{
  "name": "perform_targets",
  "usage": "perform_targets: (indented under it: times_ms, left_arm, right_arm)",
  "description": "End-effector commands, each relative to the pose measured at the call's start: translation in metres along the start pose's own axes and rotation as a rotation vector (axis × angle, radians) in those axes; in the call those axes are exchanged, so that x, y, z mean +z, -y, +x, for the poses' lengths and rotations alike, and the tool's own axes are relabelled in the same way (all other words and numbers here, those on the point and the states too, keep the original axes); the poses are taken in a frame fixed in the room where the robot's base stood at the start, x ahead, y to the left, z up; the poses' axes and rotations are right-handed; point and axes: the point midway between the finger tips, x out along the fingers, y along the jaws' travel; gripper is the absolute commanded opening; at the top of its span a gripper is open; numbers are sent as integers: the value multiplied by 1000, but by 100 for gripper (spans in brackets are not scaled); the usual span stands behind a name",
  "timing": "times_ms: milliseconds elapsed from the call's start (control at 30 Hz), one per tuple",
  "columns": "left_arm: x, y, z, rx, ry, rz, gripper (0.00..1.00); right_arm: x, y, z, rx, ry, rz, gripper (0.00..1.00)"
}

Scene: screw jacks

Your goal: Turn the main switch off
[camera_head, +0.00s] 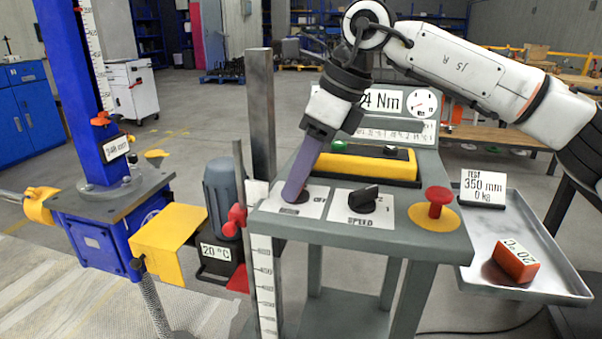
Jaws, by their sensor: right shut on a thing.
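The main switch (303,197) is a small red knob on a white plate at the left of the grey control panel, with lettering to its right. My right gripper (294,194) reaches down from above, and its long purple fingers are shut on the knob. The fingers hide most of the knob, so I cannot tell which way it points. My left gripper is not in view.
Right of the switch are a black SPEED knob (364,198) and a red mushroom button (437,199) on a yellow base. A steel post (261,115) and a blue screw jack (95,240) stand to the left. A metal tray (555,279) holds a red block (516,261).

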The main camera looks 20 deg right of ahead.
Motion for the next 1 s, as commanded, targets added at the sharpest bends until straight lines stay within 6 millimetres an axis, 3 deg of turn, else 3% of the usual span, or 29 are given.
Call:
perform_targets:
  times_ms: [267, 1000]
  left_arm:
    - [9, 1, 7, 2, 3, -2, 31]
    - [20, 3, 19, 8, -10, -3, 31]
  right_arm:
    - [-1, -2, 2, -65, 0, 154, 21]
    - [3, -6, 3, -333, -1, 797, 21]
